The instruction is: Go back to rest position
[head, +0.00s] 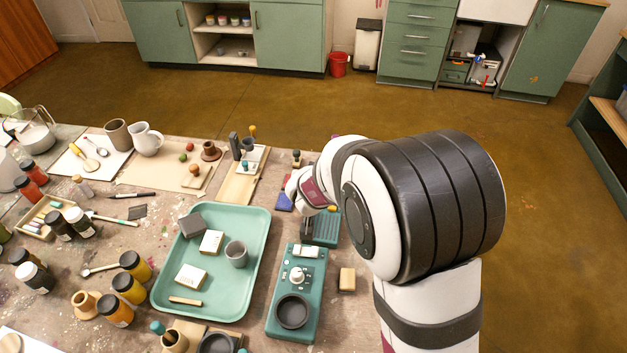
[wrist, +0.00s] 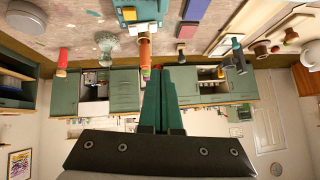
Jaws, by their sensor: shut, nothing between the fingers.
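My arm reaches over the right end of the table in the head view, and its large black-and-white joint hides part of the table behind it. My gripper is mostly hidden there. In the wrist view my gripper (wrist: 168,72) shows two dark green fingers lying together with nothing between them. The wrist view is upside down, with the table along the top and the room's cabinets below it. The fingers stand clear of the table surface.
A teal tray (head: 258,225) holds small blocks and a grey cup (head: 236,253). Beside it is a teal device (head: 283,318) with a dark round dish. A tan block (head: 347,279) lies close to my arm. Jars crowd the left; open floor (head: 545,190) lies right.

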